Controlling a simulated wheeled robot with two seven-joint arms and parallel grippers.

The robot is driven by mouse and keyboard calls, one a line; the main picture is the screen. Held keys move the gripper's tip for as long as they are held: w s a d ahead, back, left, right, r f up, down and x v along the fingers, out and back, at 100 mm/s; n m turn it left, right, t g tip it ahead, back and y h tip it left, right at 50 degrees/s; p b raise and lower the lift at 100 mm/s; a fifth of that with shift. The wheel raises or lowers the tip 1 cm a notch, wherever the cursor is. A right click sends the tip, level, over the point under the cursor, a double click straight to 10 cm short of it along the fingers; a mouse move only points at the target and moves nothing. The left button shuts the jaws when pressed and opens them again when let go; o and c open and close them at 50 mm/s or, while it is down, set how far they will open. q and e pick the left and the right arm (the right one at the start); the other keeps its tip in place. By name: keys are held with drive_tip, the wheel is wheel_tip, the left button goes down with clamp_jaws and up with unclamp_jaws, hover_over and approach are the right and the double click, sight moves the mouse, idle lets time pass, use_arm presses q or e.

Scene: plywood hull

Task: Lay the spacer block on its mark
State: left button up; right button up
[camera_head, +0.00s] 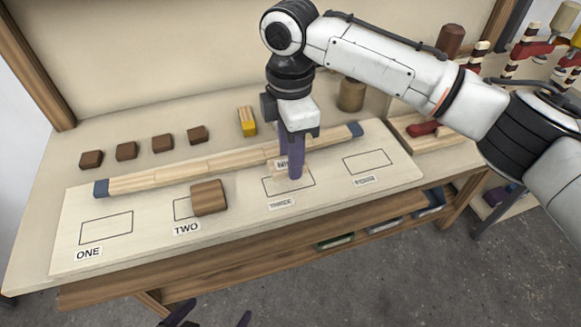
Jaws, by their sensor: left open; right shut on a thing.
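My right gripper (291,160) points down over the board, its purple fingers shut on a pale wooden block (274,171) above or at the outline labelled THREE (280,203). The fingers hide most of this block, and I cannot tell whether it touches the board. A brown wooden block (209,197) lies at the outline labelled TWO (183,209), overlapping its right side. The outlines ONE (107,229) and FOUR (367,162) are empty. I cannot tell for certain which block is the spacer. My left gripper (210,318) is open at the bottom edge, in front of the bench.
A long wooden strip (200,169) with blue ends lies across the board (140,250), behind the outlines. Several small brown blocks (162,143) and a yellow-ended block (248,122) stand behind it. A brown cylinder (351,95) and a tray with a red-handled tool (425,128) are at right.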

wheel_tip(320, 180, down, 4)
drive_tip(key=shift+r, duration=0.1)
idle(0.4)
drive_tip(key=o, duration=1.1)
wheel_tip(320, 180, up, 12)
